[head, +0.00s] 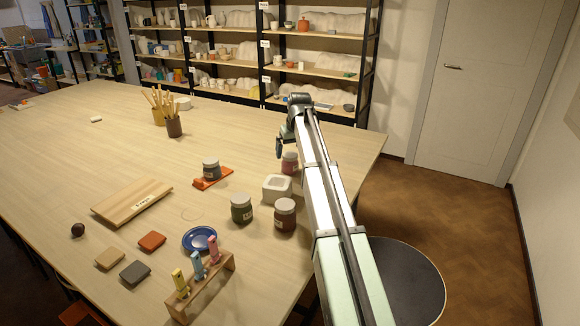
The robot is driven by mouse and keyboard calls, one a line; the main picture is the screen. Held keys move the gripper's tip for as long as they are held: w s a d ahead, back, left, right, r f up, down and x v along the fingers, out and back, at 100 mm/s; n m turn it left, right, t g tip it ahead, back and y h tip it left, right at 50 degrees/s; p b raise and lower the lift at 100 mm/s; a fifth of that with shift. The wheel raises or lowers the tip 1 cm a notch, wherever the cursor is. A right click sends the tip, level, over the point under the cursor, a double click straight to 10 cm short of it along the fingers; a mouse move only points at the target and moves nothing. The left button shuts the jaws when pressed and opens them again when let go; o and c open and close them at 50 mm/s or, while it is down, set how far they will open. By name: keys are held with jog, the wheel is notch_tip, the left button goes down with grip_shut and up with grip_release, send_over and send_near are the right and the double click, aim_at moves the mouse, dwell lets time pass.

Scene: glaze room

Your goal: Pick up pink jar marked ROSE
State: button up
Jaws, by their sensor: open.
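A small pinkish-red jar with a pale lid (290,163) stands on the wooden table, close beside my arm. Its label is too small to read as ROSE. My gripper (279,153) points down at the end of the arm, just left of and beyond the jar in the head view. It is open and nothing shows between its fingers. The gap between gripper and jar is hard to judge from this view.
A white square block-like vessel (277,188) stands just in front of the pink jar. A green jar (241,208) and a brown jar (285,215) stand nearer. The far left tabletop is mostly clear.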

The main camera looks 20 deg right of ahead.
aim_at(290, 154)
jog(key=x, duration=0.5)
jog(key=shift+w+a+r, duration=0.1)
jog(key=shift+a, duration=0.2)
jog(key=c, duration=1.2)
jog(key=shift+c, duration=0.6)
jog(key=shift+r, duration=0.15)
